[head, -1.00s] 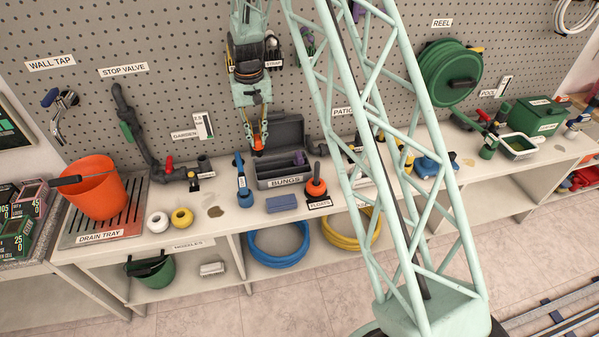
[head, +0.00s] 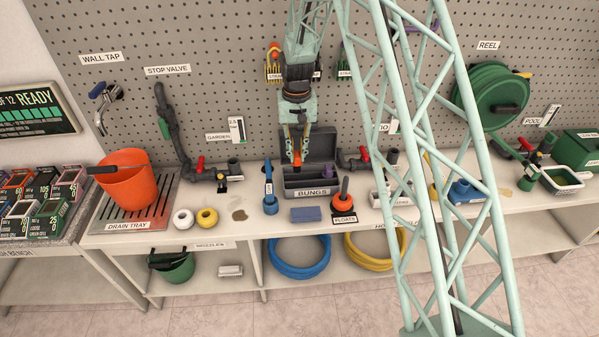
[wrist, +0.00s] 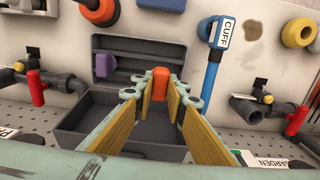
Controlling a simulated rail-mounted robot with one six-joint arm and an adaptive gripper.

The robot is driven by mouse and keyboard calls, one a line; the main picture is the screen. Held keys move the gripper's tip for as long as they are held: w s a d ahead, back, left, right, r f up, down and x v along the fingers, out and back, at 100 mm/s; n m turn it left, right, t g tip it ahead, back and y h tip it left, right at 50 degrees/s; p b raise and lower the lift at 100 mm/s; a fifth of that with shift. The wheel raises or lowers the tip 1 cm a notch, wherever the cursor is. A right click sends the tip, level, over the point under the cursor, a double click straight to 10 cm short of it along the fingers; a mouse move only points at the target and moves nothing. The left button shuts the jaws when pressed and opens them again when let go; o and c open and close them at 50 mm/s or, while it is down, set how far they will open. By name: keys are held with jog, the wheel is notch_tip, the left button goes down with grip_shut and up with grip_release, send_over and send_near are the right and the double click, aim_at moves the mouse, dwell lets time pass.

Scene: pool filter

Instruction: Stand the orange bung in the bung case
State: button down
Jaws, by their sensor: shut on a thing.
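My gripper (wrist: 161,97) is shut on the orange bung (wrist: 160,80), which sticks out between the tips of its yellow pads. In the head view the orange bung (head: 297,158) hangs at the tips of my gripper (head: 297,151), over the left part of the grey bung case (head: 290,184). The case is open, its lid raised at the back, and its front carries the BUNGS label. In the wrist view a purple bung (wrist: 104,65) sits in the case (wrist: 112,43), to the left of the orange one. I cannot tell whether the orange bung touches the case.
A blue CUFF tool (head: 269,185) stands left of the case. A blue block (head: 306,214) and an orange float (head: 343,200) lie in front. Pipes with red valves (head: 365,155) flank the case. My pale green lattice column crosses the head view at right.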

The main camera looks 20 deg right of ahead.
aim_at(297, 168)
jog(key=shift+f, duration=1.8)
jog(key=shift+f, duration=0.1)
jog(key=shift+f+b, duration=0.3)
jog(key=shift+f, duration=1.5)
jog(key=shift+f, duration=0.1)
jog(key=c, duration=2.6)
grip_release()
jog(key=shift+o, duration=0.2)
jog(key=shift+r+p, duration=0.5)
jog(key=shift+r, duration=5.65)
